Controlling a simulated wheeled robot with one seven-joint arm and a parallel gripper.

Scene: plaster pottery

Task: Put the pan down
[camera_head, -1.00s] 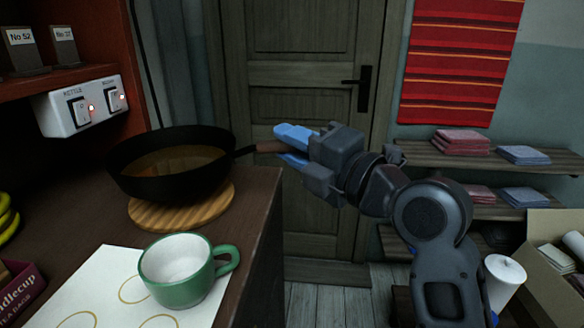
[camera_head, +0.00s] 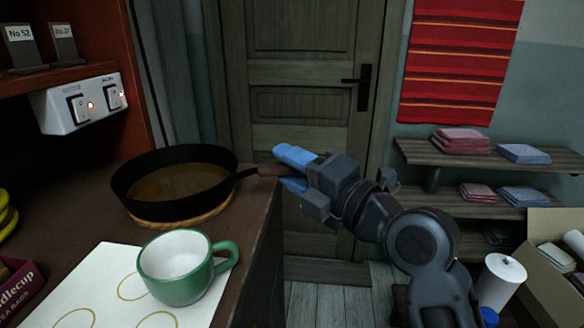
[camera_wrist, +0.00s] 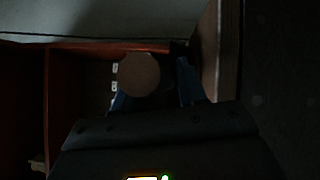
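The black pan (camera_head: 180,203) with its brown handle (camera_head: 266,170) is at the left in the head view, level and low over the round wooden trivet (camera_head: 190,222). It covers most of the trivet and appears to touch it. Brownish liquid shows inside the pan. My gripper (camera_head: 294,170) is shut on the handle from the right, one blue finger above and one below it. In the dark wrist view, the round brown handle end (camera_wrist: 138,75) shows between the blue fingers (camera_wrist: 152,88).
A green mug (camera_head: 180,285) stands on white paper (camera_head: 70,285) in front of the pan. A white switch box (camera_head: 90,103) hangs under the shelf behind. The counter's right edge lies below the handle. Shelves with folded cloths (camera_head: 462,141) are at right.

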